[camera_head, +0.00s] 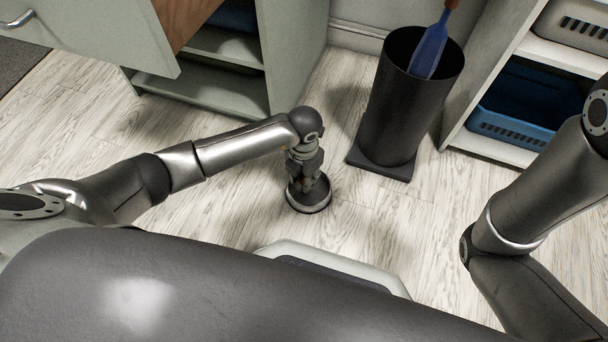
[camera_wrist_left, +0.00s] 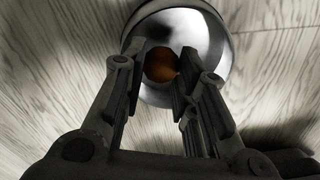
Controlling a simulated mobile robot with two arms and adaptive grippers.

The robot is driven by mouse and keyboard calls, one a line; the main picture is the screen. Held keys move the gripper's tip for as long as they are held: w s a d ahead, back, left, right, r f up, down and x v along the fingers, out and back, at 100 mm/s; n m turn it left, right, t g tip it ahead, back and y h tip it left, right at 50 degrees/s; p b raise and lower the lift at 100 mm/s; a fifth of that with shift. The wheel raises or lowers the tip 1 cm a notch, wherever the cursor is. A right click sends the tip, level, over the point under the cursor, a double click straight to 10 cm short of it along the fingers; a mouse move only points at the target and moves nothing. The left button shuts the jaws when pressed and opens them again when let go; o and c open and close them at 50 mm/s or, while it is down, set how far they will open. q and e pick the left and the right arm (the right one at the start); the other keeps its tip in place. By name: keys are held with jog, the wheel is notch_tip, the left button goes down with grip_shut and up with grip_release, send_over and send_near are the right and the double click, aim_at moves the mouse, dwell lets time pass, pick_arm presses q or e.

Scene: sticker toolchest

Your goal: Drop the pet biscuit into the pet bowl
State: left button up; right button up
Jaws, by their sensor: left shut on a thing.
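The pet bowl (camera_head: 312,208) is a small dark bowl with a pale metallic outside, standing on the floor. It also shows at the top of the left wrist view (camera_wrist_left: 215,28). My left gripper (camera_head: 309,187) points down over the bowl, with its fingertips at the bowl's opening. In the left wrist view, my left gripper (camera_wrist_left: 161,68) is shut on the brown, roundish pet biscuit (camera_wrist_left: 161,64). The fingers hide part of the biscuit and bowl. I cannot tell how far the biscuit is above the bowl's bottom. My right gripper is out of view.
A black bin (camera_head: 400,125) with a blue-bladed tool (camera_head: 430,50) stands right of the bowl on a dark base. A green cabinet (camera_head: 285,60) is behind to the left. A white shelf (camera_head: 495,148) with a blue basket (camera_head: 525,110) is at the right. The wooden floor around the bowl is mostly clear.

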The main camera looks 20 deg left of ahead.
pick_arm(q)
jog(key=o, duration=0.8)
jog(key=shift+c, duration=0.2)
jog(key=shift+r, duration=0.35)
notch_tip(320, 180, up, 11)
jog(key=shift+r, duration=0.2)
